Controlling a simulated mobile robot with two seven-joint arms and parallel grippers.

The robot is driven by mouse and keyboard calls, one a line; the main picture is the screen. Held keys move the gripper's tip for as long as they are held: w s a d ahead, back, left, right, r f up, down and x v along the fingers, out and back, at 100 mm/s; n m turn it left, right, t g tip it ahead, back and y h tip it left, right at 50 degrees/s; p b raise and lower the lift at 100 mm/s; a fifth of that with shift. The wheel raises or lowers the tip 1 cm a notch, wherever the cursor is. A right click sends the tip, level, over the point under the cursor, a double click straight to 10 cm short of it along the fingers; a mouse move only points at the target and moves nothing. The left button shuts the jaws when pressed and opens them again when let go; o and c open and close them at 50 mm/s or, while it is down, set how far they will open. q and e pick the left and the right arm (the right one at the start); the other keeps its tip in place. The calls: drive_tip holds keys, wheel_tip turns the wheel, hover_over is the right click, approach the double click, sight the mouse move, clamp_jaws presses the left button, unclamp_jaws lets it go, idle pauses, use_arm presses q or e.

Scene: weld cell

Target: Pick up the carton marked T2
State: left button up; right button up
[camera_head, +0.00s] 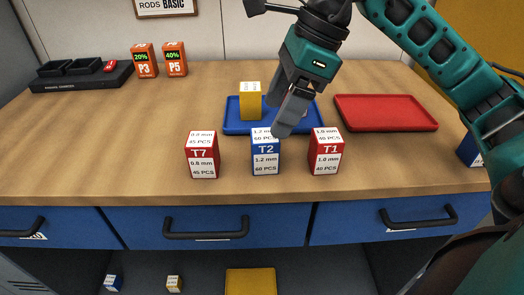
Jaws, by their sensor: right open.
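The carton marked T2 (265,158) is blue and white and stands upright on the wooden bench, in the middle of a row of three. My right gripper (282,128) points down from above, with its fingertips at the upper right of the T2 carton in the picture. The fingers overlap the view of the blue tray and hide part of the carton's top. I see nothing held between them. Whether they touch the carton cannot be told. My left gripper is not in view.
Red cartons T7 (202,157) and T1 (326,153) stand close on either side. Behind are a blue tray (234,127) with a yellow carton (250,101) and a red tray (386,113). Orange cartons P3 (145,61) and P5 (174,60) stand at the back left.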

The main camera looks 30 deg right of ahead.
sight(252, 167)
drive_tip(key=x, duration=0.3)
drive_tip(key=shift+a+f, duration=0.15)
drive_tip(key=shift+f, duration=0.2)
drive_tip(key=shift+s+b+x, duration=0.15)
drive_tip(key=shift+b+x, duration=0.2)
drive_tip(key=shift+x, duration=1.05)
drive_tip(key=shift+s+b+x, duration=0.15)
drive_tip(key=shift+b+x, duration=0.2)
drive_tip(key=shift+x, duration=1)
drive_tip(key=shift+c, duration=0.2)
drive_tip(key=c, duration=1)
